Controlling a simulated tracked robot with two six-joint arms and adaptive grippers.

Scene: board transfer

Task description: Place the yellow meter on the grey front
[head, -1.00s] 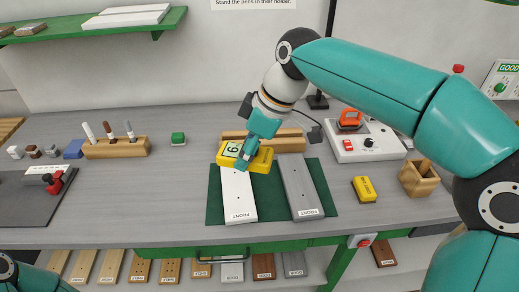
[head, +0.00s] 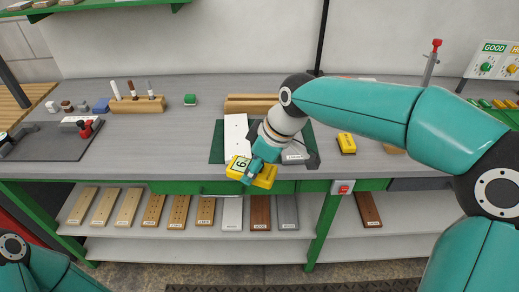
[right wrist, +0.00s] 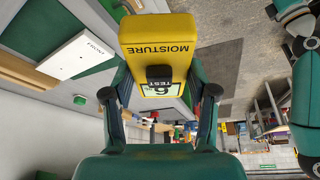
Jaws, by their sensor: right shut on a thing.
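My right gripper (head: 254,167) is shut on the yellow meter (head: 266,178) and holds it near the front table edge, before the near ends of the fronts. In the right wrist view the meter (right wrist: 158,35) sits between both fingers (right wrist: 160,95), with its "MOISTURE" lettering and a pale display showing. The grey front (head: 296,154) lies on the green mat (head: 216,142), largely hidden by my right wrist. The white front (head: 236,133) lies left of it, mostly uncovered. My left gripper is out of view; only part of that arm shows.
A second yellow block (head: 346,143) lies right of the mat. A wooden block (head: 250,104) stands behind the fronts. Boards lie on the shelf (head: 180,249) below.

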